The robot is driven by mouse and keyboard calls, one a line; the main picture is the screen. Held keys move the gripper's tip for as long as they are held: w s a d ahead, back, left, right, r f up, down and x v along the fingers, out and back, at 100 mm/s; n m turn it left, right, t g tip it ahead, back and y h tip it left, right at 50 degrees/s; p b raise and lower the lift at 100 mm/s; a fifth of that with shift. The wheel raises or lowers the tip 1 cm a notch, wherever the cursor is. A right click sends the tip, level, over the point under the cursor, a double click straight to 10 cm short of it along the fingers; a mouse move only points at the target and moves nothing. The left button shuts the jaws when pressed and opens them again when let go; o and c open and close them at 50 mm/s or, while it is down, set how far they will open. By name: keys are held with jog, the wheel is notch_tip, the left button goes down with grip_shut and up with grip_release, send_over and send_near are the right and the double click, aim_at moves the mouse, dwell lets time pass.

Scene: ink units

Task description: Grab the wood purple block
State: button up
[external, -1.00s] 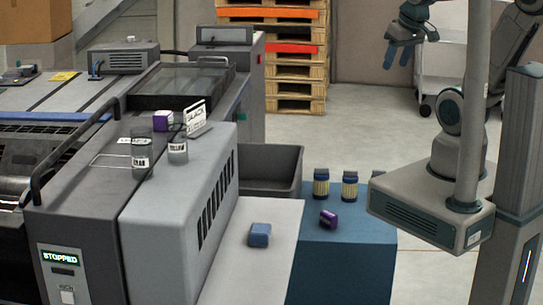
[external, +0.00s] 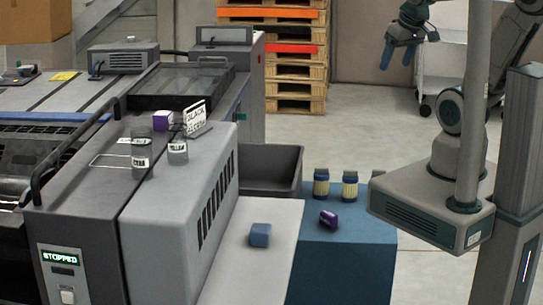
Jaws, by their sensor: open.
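A purple block (external: 161,121) with a paler side stands on top of the grey machine, left of a small white sign. A second, darker purple piece (external: 328,220) lies tilted on the blue cabinet top; I cannot tell if it is a block or a small container, nor which piece is wood. My gripper (external: 399,58) hangs in the air at the upper right, fingers pointing down and apart, with nothing between them. It is far from both purple things.
A blue block (external: 260,235) lies on the pale bench top (external: 272,275). Dark jars (external: 321,183) stand at the back of the blue cabinet (external: 345,265). Clear cylinders (external: 178,152) stand on the machine near the sign (external: 195,118). A grey bin (external: 270,170) sits behind the bench.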

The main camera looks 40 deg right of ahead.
jog(key=w+a+r+n+y+b, duration=0.1)
jog(key=w+a+r, duration=0.15)
jog(key=w, duration=0.45)
jog(key=w+a+r+n+y+b, duration=0.1)
jog(key=w+a+b, duration=0.1)
jog(key=w+a, duration=0.35)
jog(key=n+y+b, duration=0.1)
jog(key=n+b, duration=0.4)
send_over(163, 113)
jog(key=s+d, duration=0.3)
jog(key=s, duration=0.3)
notch_tip(163, 113, down, 10)
jog(key=shift+t, duration=0.3)
jog(key=p+x, duration=0.2)
jog(key=x, duration=0.6)
jog(key=shift+d, duration=0.15)
jog(key=shift+w+p+x, duration=0.15)
jog(key=shift+p+x, duration=0.45)
jog(key=shift+x, duration=0.5)
jog(key=shift+w+p+x, duration=0.15)
jog(key=shift+p+x, duration=0.45)
jog(key=shift+x, duration=0.5)
jog(key=shift+w+f, duration=0.1)
jog(key=shift+f, duration=0.15)
jog(key=c, duration=1.1)
